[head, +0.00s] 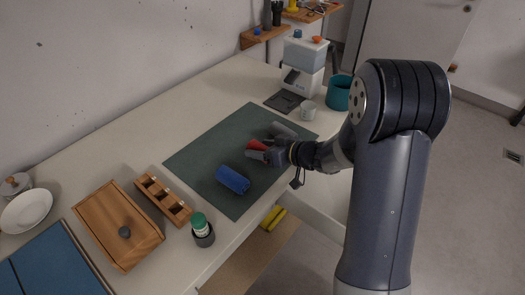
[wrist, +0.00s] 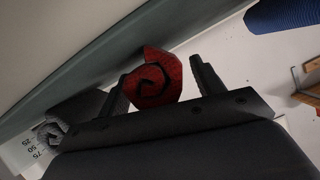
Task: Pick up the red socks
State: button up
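The red socks (head: 257,145) are a rolled bundle on the dark green mat (head: 205,150). In the wrist view the red socks (wrist: 152,78) show their spiral end between the two fingers of my gripper (wrist: 158,72). A narrow gap shows on the right finger's side; the left finger is very close to the roll or touching it. In the head view my gripper (head: 268,153) is at the mat's right part and partly covers the red socks. The gripper looks open around them.
Blue socks (head: 233,179) lie left of the gripper and grey socks (head: 284,130) lie just behind it, both on the mat. A white mug (head: 308,111) and a white machine (head: 303,67) stand at the back. A wooden box (head: 118,226) and a green-capped jar (head: 201,228) stand in front.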

jog(key=c, duration=0.8)
